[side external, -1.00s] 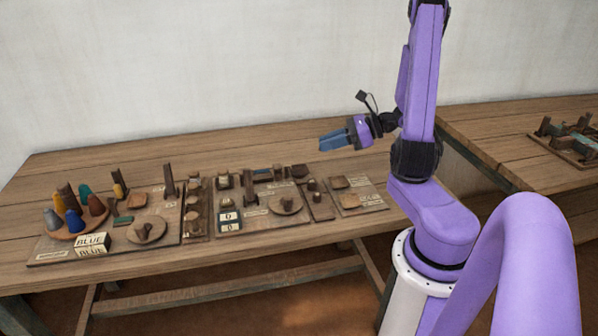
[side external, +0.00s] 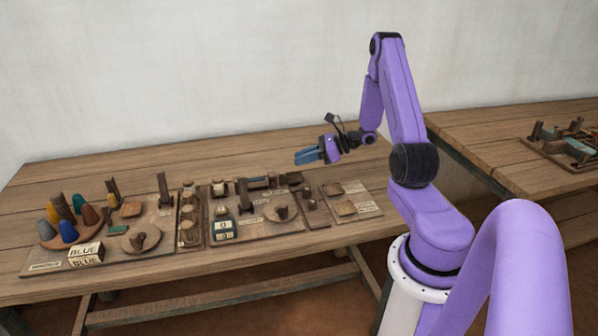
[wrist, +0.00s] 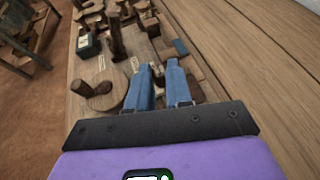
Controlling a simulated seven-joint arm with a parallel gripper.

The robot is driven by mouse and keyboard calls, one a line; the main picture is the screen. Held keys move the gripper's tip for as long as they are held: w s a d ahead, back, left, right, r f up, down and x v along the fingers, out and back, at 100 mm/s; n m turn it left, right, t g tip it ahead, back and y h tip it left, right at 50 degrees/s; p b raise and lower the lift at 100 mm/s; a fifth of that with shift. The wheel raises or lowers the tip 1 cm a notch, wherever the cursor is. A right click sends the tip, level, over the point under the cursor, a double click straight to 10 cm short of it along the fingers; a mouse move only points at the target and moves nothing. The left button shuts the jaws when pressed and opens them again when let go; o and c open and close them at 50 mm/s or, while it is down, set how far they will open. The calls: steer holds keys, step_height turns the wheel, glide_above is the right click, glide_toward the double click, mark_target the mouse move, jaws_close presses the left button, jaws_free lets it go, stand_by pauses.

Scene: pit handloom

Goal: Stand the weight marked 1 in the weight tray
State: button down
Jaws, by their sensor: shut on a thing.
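My gripper (side external: 300,157) has blue fingers and is held above the back right part of the bench. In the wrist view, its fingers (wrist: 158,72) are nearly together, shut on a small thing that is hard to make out. No mark 1 is readable anywhere. A narrow wooden board (side external: 179,243) holds several pale, round-topped pieces in a row. A second narrow board (side external: 318,222) with small dark pieces lies further right, below my gripper. I cannot tell which of these is the weight tray.
A box lettered BLUE (side external: 86,254) and a round stand of coloured cones (side external: 63,240) are at the left. Upright wooden posts, such as a tall one (side external: 163,190), rise from the boards. The back of the bench (side external: 200,160) is clear.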

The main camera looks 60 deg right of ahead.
mark_target(299, 178)
steer(key=w+f, duration=0.1)
steer(key=d+f, duration=0.1)
steer(key=w+f, duration=0.1)
steer(key=shift+w+d+f, duration=0.3)
steer(key=shift+f, duration=1.65)
steer(key=c, duration=1)
jaws_free()
steer(key=shift+f, duration=0.1)
steer(key=shift+c, duration=0.2)
